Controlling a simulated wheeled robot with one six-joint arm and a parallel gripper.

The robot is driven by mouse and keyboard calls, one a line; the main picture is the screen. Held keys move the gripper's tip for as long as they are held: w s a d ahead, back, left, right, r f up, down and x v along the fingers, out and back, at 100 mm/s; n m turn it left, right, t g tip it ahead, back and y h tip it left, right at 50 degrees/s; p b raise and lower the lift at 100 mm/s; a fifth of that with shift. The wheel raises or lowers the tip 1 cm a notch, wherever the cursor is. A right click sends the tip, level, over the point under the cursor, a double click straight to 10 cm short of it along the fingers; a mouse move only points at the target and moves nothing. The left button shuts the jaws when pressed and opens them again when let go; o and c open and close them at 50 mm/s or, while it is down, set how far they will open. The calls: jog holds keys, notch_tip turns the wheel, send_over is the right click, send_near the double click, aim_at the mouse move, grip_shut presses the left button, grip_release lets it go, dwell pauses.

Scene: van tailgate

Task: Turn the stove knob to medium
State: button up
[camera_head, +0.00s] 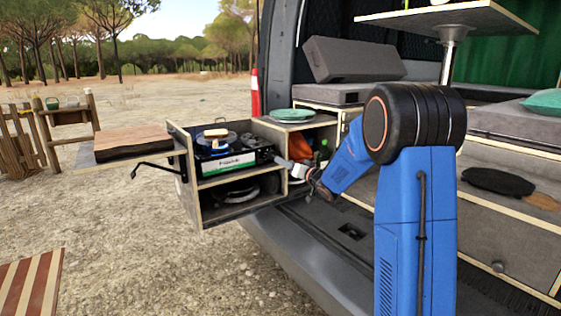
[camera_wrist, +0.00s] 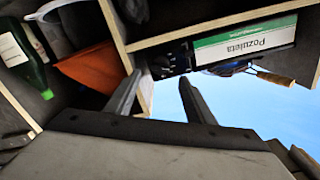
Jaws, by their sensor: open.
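The camp stove (camera_head: 232,162) sits on the upper shelf of the wooden pull-out box, its front bearing a green and white label.
The wooden box (camera_head: 203,206) has a lower shelf with dark cookware. Right of the stove, a compartment holds an orange cloth (camera_wrist: 88,68) and a green bottle (camera_wrist: 27,62). Green plates (camera_head: 291,115) lie above it. A side table (camera_head: 125,140) extends left.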

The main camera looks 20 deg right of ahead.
jog(key=v, duration=1)
jog(key=s+a+m+g+h, duration=0.15)
jog(key=s+g+h, duration=0.45)
jog(key=s, duration=1.1)
jog(key=s+a+f+n+g, duration=0.1)
jog(key=s+a+f+g, duration=0.2)
jog(key=s, duration=1.3)
jog(key=s+a+f+n+g+y, duration=0.1)
jog(key=s+a+f, duration=0.4)
jog(key=s, duration=1)
jog(key=a+n+g, duration=0.1)
jog(key=a+g, duration=0.1)
jog(key=a, duration=0.1)
jog(key=shift+s+f+g, duration=0.3)
jog(key=shift+s, duration=0.1)
